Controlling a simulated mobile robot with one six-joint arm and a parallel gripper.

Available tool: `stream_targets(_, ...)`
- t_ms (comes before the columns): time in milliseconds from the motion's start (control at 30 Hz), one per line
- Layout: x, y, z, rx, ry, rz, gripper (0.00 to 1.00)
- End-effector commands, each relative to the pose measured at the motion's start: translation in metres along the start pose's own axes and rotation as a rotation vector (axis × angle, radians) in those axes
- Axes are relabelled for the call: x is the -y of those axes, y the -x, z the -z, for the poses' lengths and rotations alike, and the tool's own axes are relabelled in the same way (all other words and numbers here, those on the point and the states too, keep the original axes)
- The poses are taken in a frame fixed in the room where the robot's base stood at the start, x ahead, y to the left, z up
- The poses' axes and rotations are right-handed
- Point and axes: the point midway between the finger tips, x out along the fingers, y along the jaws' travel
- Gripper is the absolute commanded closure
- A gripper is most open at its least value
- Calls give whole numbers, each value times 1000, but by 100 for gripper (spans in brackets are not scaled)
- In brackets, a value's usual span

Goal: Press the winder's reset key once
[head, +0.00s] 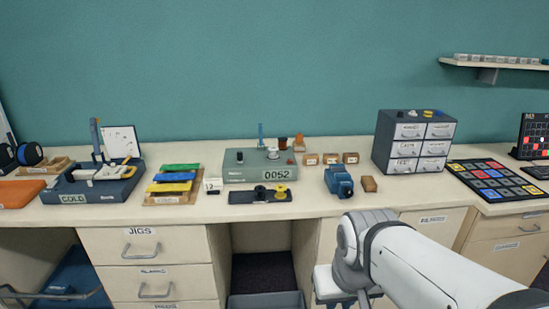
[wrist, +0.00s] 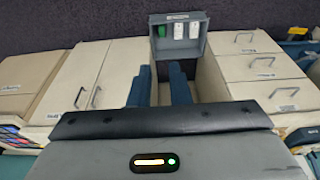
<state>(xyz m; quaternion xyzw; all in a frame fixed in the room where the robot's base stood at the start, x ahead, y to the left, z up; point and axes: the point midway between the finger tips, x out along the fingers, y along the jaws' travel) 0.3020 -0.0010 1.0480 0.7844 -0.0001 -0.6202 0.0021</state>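The winder appears to be the grey-green box (head: 232,172) on the bench in the head view, with a front counter reading 0052 (head: 277,174). A dark knob, a pale round part and an upright blue piece stand on its top. I cannot make out which part is the reset key. My gripper (wrist: 160,72) shows in the wrist view as two blue fingers with a clear gap and nothing between them. It faces the bench's lower front, away from the winder, which is out of that view. In the head view my arm hides the gripper.
A black plate with yellow and dark knobs (head: 240,196) lies before the box. A blue device (head: 339,181) and a drawer cabinet (head: 383,157) stand to the right, colored strips (head: 174,187) to the left. A grey bin (wrist: 157,54) sits in the gap below the bench.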

Motion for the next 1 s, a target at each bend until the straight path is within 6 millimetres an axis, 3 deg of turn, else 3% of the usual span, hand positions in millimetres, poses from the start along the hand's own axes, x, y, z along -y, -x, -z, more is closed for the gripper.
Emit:
stream_targets(200,0,0,0,0,0,0,100)
stream_targets(1000,0,0,0,0,0,0,100)
